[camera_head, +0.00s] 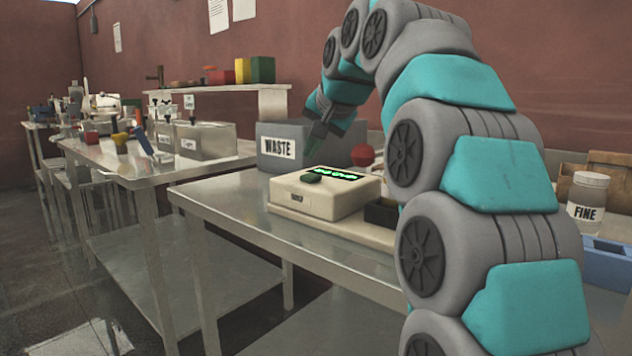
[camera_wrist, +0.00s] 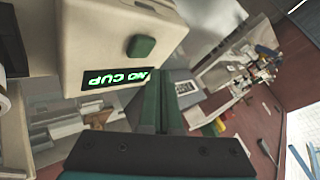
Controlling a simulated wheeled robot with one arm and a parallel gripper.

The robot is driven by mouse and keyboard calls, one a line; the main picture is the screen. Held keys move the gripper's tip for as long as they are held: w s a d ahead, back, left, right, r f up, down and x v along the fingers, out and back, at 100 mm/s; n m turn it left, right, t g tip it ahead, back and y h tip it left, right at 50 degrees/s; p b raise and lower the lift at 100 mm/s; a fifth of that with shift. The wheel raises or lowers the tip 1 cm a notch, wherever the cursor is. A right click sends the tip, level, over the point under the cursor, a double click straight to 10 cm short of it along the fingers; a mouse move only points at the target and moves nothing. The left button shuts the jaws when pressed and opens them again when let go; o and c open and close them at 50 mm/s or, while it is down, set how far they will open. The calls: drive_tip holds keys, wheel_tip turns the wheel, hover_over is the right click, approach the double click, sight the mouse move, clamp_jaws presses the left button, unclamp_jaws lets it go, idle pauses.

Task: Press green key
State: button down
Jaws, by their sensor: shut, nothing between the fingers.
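The cream powder filler (camera_head: 335,202) stands on the metal table. Its dark green key (camera_head: 312,177) is on the top, beside a lit green display (camera_head: 340,173). In the wrist view the green key (camera_wrist: 141,47) shows as a square button on the filler's face, and the display (camera_wrist: 115,79) reads "NO CUP". My gripper (camera_head: 310,154) is above the filler, apart from the key, with its fingers pointing down. In the wrist view its fingers (camera_wrist: 162,74) are together and empty, beyond the display's edge and off to the side of the key.
A grey bin labelled WASTE (camera_head: 298,147) stands behind the filler, with a red ball-like thing (camera_head: 362,155) near it. A jar labelled FINE (camera_head: 588,200) and a blue tray (camera_head: 608,262) are at the right. The table in front of the filler's left side is clear.

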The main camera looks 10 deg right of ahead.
sight(312, 176)
drive_tip(key=shift+f, duration=0.85)
drive_tip(key=shift+f, duration=0.1)
idle(1.4)
drive_tip(key=shift+f+b, duration=0.25)
drive_tip(key=shift+b, duration=0.15)
drive_tip(key=shift+f, duration=0.45)
idle(0.6)
drive_tip(key=shift+r+p, duration=0.5)
drive_tip(key=shift+r, duration=0.3)
